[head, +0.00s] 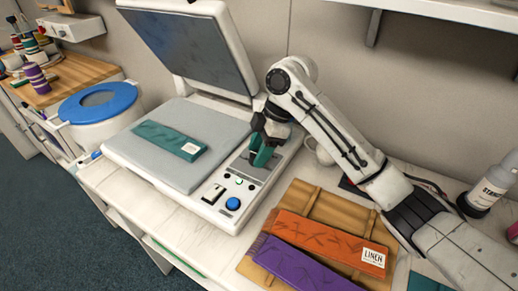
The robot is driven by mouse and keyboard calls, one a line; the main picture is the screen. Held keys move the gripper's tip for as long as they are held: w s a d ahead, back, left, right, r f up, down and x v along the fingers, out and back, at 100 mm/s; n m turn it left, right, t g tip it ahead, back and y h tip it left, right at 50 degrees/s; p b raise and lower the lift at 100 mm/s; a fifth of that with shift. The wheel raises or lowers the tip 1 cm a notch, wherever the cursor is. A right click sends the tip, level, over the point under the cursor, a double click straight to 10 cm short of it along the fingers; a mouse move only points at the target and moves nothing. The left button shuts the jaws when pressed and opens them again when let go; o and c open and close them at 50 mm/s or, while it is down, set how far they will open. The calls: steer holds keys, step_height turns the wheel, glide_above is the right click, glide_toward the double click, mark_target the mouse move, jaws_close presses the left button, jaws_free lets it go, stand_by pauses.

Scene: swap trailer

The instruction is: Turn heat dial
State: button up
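A white heat press (180,165) stands on the counter with its dark upper plate (190,45) raised. A teal folded cloth with a white label (168,138) lies on its grey lower pad. My gripper (261,158), with green fingertips, points down at the far part of this panel, over a grey area. The heat dial is not clearly seen; my gripper may cover it. I cannot tell contact or finger spacing.
A wooden board (290,217) with orange (325,243) and purple (295,265) folded cloths lies at the front right. A white mug (320,150) stands behind my arm. A white bottle (490,187) is far right. A blue-rimmed bin (98,103) stands left of the press.

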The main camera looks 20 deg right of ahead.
steer(key=c, duration=0.7)
steer(key=shift+o, duration=0.2)
